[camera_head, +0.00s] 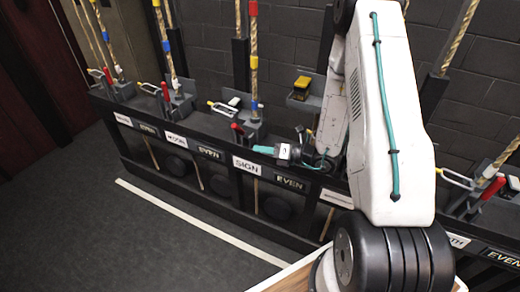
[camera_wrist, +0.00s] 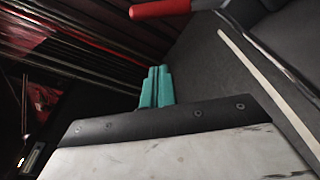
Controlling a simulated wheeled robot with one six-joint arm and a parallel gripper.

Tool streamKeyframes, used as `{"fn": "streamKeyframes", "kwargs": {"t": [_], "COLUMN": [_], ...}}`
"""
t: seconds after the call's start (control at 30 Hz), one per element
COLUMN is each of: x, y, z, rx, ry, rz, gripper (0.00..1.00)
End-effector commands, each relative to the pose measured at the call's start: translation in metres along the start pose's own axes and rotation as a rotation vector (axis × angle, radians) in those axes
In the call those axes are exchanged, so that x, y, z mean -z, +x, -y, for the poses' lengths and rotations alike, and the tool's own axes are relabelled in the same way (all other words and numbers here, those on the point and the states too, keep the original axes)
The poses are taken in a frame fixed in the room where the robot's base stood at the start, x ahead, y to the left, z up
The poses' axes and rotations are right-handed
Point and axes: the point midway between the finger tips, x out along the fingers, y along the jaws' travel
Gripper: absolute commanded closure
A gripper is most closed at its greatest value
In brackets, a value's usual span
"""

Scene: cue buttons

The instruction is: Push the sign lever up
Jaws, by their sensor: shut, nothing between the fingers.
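The SIGN label (camera_head: 246,165) is on the front rail of a dark rack. Above it a red lever handle (camera_head: 238,128) sticks out at the foot of a rope with coloured bands (camera_head: 253,60). My gripper (camera_head: 262,149), with teal fingers, is just below and to the right of that handle, in front of the rail. In the wrist view the fingers (camera_wrist: 157,86) lie side by side, shut and empty. A red handle (camera_wrist: 160,9) shows at that view's top edge, apart from the fingertips.
More red levers with ropes stand along the rack, such as one at the left (camera_head: 166,91) and one at the right (camera_head: 493,187). A yellow-topped box (camera_head: 302,84) sits behind my wrist. The grey floor (camera_head: 80,220) before the rack is clear, with a white line (camera_head: 200,222).

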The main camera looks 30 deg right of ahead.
Motion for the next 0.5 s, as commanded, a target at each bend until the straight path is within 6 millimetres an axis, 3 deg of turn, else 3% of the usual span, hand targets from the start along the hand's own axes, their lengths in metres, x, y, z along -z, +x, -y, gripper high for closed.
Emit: {"fn": "streamKeyframes", "kwargs": {"t": [0.17, 0.27, 0.37, 0.5], "x": [-0.003, -0.009, -0.018, -0.022], "y": [0.002, 0.006, 0.012, 0.013], "z": [-0.007, -0.027, -0.067, -0.144], "rx": [-0.015, -0.06, -0.148, -0.329], "ry": [-0.023, -0.09, -0.223, -0.503], "rz": [-0.013, -0.052, -0.129, -0.288], "gripper": [1.0, 1.0, 1.0, 1.0]}}
